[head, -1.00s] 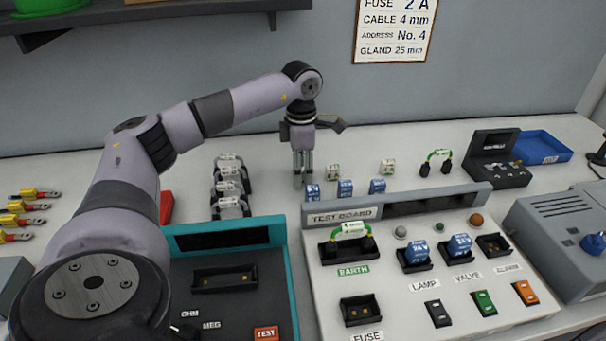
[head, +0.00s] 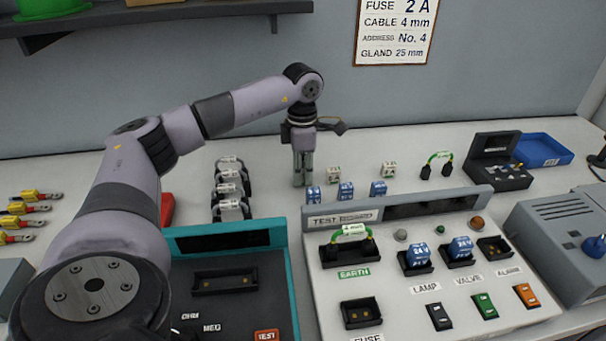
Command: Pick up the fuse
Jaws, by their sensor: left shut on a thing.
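My left gripper (head: 303,182) points straight down at the back of the bench, left of the small blocks. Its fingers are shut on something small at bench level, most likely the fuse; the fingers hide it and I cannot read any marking. Two small white blocks with dark print, which look like fuses, stand to its right: a nearer white block (head: 334,175) and a farther white block (head: 389,170). The fuse socket (head: 361,313) on the test board is empty. My right gripper is out of view.
Several blue blocks (head: 346,191) stand just in front of the gripper, behind the test board (head: 400,290). Black clamp-like parts (head: 232,190) stand to the left. A teal-edged tester (head: 230,290) is in front. A wall card (head: 395,30) reads "FUSE 2 A".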

